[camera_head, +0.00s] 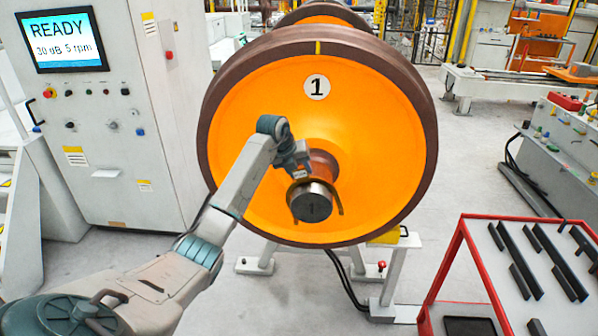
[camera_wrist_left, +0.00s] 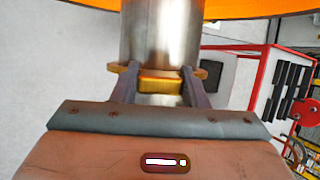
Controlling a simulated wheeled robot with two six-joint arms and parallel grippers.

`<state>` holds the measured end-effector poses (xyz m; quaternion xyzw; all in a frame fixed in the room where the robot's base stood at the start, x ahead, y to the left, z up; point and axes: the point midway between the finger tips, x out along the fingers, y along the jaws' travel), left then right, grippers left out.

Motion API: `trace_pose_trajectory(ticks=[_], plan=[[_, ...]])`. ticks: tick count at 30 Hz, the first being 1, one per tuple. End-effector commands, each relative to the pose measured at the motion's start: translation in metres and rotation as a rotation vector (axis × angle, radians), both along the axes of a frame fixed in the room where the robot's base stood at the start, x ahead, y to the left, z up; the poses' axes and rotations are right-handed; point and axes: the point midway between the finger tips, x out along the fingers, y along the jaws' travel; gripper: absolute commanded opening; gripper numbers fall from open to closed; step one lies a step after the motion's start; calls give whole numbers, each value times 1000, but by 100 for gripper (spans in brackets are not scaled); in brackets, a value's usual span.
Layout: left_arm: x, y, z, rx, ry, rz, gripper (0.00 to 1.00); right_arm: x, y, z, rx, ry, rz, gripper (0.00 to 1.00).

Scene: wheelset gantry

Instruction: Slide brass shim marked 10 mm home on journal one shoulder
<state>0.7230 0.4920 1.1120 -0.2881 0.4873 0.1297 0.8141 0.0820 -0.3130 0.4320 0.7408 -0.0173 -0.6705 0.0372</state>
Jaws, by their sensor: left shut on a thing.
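The orange wheel (camera_head: 318,115) marked 1 stands upright in the head view, with the steel journal (camera_head: 312,205) sticking out of its hub toward me. My left gripper (camera_head: 298,174) reaches the journal from above and left. In the left wrist view my left gripper (camera_wrist_left: 160,76) is shut on the brass shim (camera_wrist_left: 161,84), with a finger on each side of its yellow block. The shim's ends show beyond the fingers, against the steel journal (camera_wrist_left: 160,36). In the head view the shim (camera_head: 339,200) looks like a dark fork straddling the journal. Its mark and any gap to the shoulder cannot be made out.
A grey control cabinet (camera_head: 115,175) with a READY screen (camera_head: 64,41) stands at left. A red-framed table (camera_head: 455,240) with several dark bars is at lower right. A white support stand (camera_head: 392,275) is below the wheel. The floor between stand and table is partly clear.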

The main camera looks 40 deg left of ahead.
Motion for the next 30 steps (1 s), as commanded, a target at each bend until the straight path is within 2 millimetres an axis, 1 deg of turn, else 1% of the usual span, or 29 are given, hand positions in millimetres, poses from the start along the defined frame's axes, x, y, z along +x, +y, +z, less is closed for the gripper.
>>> trace_pose_trajectory(ticks=[14,30], plan=[[11,6,1,0,-2,0,14,0,4,-3,4,0,-2,36],[22,13,1,-1,-3,1,14,0,4,-6,4,0,-2,36]])
